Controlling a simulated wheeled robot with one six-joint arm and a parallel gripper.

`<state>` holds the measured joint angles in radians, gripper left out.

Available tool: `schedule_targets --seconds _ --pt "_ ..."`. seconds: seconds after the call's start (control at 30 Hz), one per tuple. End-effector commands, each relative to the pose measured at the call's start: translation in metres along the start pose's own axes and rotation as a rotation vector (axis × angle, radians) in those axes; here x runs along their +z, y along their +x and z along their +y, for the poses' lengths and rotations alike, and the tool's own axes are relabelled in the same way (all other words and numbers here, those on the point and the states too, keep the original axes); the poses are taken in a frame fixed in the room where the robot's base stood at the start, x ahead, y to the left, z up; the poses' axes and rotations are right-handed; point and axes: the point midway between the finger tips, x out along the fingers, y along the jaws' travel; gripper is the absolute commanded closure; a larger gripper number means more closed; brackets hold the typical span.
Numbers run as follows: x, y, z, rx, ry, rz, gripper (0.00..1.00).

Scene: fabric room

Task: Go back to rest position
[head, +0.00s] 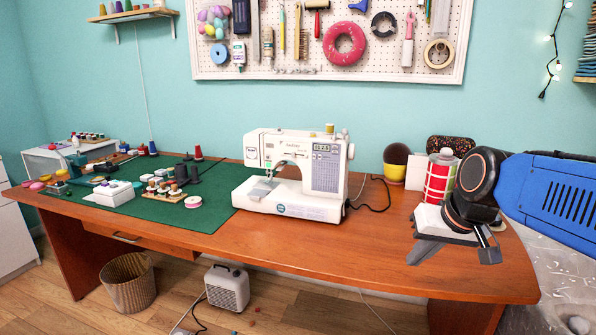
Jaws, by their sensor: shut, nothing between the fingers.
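My gripper (457,244) is at the right side of the picture, in front of and over the right end of the wooden table (365,262). It points downward at the end of my arm, with grey finger parts low over the tabletop. It is shut and holds nothing. Whether its tips touch the table cannot be told. My arm hides part of the table's right end and part of the things behind it.
A white sewing machine (297,177) stands mid-table. A green mat (150,206) with spools and boxes covers the left. A red-and-white canister (440,178) and a black-and-yellow cup (396,162) stand near my gripper. The front middle tabletop is clear. A basket (128,283) stands below.

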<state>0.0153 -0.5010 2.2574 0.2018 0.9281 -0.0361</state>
Motion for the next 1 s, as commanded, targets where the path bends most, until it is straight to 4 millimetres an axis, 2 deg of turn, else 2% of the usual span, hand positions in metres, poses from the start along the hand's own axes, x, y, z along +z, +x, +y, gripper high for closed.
schedule_targets --seconds 0.03,0.2,0.3,0.43,0.6,1.0 --pt "0.021 -0.001 0.005 0.016 -0.012 -0.003 1.0" --pt "0.087 0.002 0.025 0.076 -0.049 -0.023 1.0" --pt "0.12 0.006 0.036 0.108 -0.07 -0.033 1.0" --pt "0.149 0.01 0.047 0.138 -0.088 -0.041 1.0" --pt "0.166 0.013 0.054 0.156 -0.098 -0.047 1.0" --pt "0.167 0.014 0.054 0.157 -0.099 -0.048 1.0"
